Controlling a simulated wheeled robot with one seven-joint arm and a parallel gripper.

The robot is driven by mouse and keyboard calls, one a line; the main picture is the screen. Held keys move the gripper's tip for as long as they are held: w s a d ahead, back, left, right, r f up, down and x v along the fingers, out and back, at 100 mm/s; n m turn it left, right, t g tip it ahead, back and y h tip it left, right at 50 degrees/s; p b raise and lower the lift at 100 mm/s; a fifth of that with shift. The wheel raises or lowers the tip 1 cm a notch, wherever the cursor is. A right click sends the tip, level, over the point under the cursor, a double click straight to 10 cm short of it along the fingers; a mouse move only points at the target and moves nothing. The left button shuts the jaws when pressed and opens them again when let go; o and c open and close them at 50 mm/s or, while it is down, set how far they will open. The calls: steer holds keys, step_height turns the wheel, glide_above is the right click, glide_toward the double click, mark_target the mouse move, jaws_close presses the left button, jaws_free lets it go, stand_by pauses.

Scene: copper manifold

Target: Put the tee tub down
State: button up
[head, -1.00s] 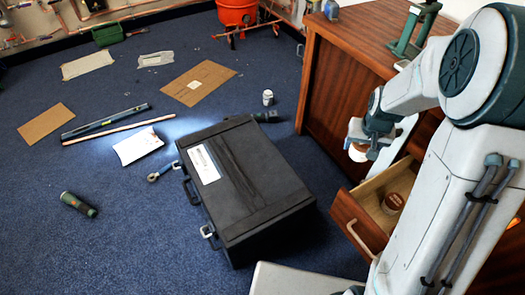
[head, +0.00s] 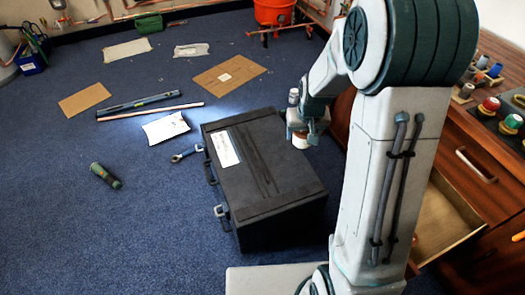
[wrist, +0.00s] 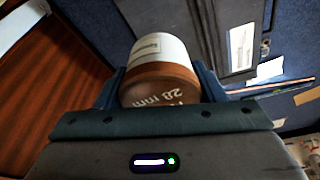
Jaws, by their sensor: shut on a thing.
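The tee tub (wrist: 160,60) is a small white and copper-brown tub with "28 mm" lettering on its brown end. My gripper (wrist: 160,88) is shut on it, one finger on each side. In the head view the tub (head: 300,141) hangs under my gripper (head: 301,130), in front of the right back corner of the black case (head: 265,175). It looks held up in the air; I cannot tell its height above the case or floor.
The case lid is flat and bare but for a white label. An open drawer (head: 447,215) juts from the wooden bench (head: 455,110) at right. Cardboard sheets (head: 230,75), a pipe (head: 150,112) and a green torch-like tool (head: 105,175) lie on the blue carpet.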

steer(key=w+d+f+b, duration=0.1)
steer(key=w+d+f, duration=0.2)
steer(key=d+f, duration=0.35)
steer(key=w+d+f, duration=0.3)
steer(key=f, duration=0.7)
steer(key=b, duration=0.5)
glide_above(289, 161)
steer(key=shift+m, duration=0.4)
steer(key=f, duration=0.6)
steer(key=shift+s+f, duration=0.3)
steer(key=shift+s, duration=0.1)
steer(key=shift+f+b, duration=0.7)
steer(key=shift+f, duration=1.2)
steer(key=shift+f, duration=0.15)
steer(key=o, duration=1.3)
